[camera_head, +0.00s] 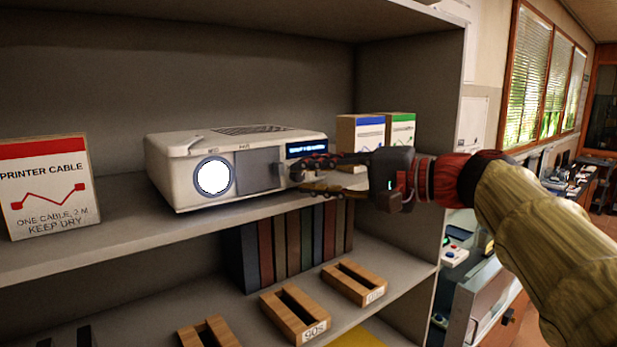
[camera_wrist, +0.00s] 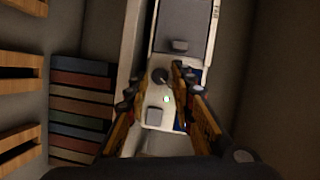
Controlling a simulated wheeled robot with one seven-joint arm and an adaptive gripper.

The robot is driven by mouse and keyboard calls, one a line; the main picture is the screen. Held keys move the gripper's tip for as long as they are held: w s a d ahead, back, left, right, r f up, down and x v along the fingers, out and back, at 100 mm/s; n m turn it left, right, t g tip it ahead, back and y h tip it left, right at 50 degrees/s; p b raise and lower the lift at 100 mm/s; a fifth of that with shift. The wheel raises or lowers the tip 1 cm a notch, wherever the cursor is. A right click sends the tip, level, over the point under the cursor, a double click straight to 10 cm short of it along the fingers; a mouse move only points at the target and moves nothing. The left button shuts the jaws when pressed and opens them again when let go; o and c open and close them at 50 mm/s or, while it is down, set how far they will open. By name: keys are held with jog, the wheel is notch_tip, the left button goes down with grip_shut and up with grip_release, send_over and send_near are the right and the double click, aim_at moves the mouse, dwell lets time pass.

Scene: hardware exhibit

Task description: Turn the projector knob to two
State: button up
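The white projector (camera_head: 185,185) stands on the upper shelf, with a lit round lens at its left and a small blue display at its right. My gripper (camera_head: 303,174) is at the right part of the projector's front and hides the knob in the head view. In the wrist view my gripper (camera_wrist: 154,80) is open, one finger on each side of the knob. I cannot tell whether the fingers touch it or where the knob points.
A printer cable box (camera_head: 50,190) stands left of the projector. Blue-striped (camera_head: 359,140) and green-striped boxes (camera_head: 402,126) stand behind my gripper at the right. Books (camera_head: 300,240) and wooden holders (camera_head: 295,312) are on the shelf below. The shelf's side wall (camera_head: 425,100) is close at the right.

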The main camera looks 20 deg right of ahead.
jog(key=v, duration=1.2)
dwell(0.5)
jog(key=a+f+g+h+b, duration=0.15)
jog(key=a+f, duration=0.25)
jog(key=f, duration=0.4)
jog(key=a+f+g+h, duration=0.1)
jog(key=a+f+g, duration=0.1)
jog(key=a+f, duration=0.35)
jog(key=s+f+n+g+h, duration=0.1)
jog(key=s+f, duration=0.3)
jog(key=f, duration=0.6)
jog(key=s+f+n+g+h+b, duration=0.1)
jog(key=s+f+n+h, duration=0.3)
jog(key=f, duration=0.6)
jog(key=s+f+n+g+h+b, duration=0.1)
jog(key=s+f+n+h, duration=0.2)
jog(key=f, duration=0.7)
jog(key=shift+s+d+f+g, duration=0.3)
jog(key=shift+s+d+g, duration=0.05)
jog(key=shift+s, duration=0.6)
